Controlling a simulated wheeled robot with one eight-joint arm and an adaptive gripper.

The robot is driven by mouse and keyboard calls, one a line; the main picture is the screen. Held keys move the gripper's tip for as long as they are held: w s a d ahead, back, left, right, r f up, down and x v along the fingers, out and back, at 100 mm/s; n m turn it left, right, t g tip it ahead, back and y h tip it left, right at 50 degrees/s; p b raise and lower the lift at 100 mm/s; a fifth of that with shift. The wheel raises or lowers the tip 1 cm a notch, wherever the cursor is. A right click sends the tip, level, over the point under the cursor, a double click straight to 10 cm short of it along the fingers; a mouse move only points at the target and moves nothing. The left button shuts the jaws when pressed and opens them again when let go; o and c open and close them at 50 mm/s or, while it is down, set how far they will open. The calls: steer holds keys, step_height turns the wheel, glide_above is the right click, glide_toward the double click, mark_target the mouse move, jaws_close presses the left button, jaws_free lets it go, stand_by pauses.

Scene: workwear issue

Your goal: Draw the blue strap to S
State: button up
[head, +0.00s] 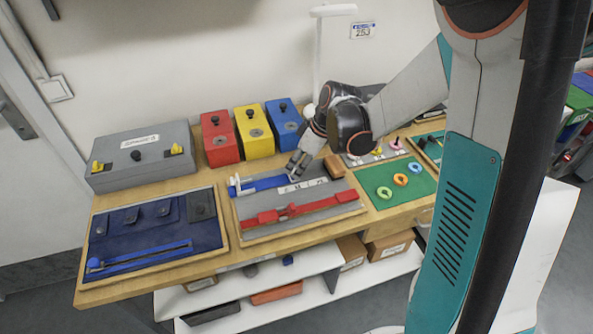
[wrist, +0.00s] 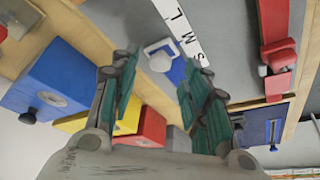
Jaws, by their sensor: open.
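A grey board (head: 246,212) on the table carries the blue strap (head: 265,184) along its back side. The strap also shows between my fingers in the wrist view (wrist: 177,72), with a white knob (wrist: 158,56) at its end. A white strip marked S, M, L (wrist: 180,28) runs beside the strap, with S towards the navy panel. The knob appears near M and S, but its exact mark is unclear. My gripper (head: 296,166) is above the strap's right end. In the wrist view its open fingers (wrist: 160,66) appear on either side of the knob, not visibly touching it.
A red strap (head: 300,212) crosses the board's front. Red (head: 220,138), yellow (head: 255,131) and blue (head: 284,123) boxes stand behind. A navy panel (head: 150,232) lies left, a green mat with rings (head: 420,186) right. A brown block (head: 334,167) sits beside my gripper.

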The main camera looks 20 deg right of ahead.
mark_target(277, 180)
steer(key=shift+x, duration=1.2)
jaws_close()
steer(key=shift+a+b, duration=0.3)
steer(key=shift+a, duration=1.65)
jaws_free()
steer(key=shift+a, duration=0.1)
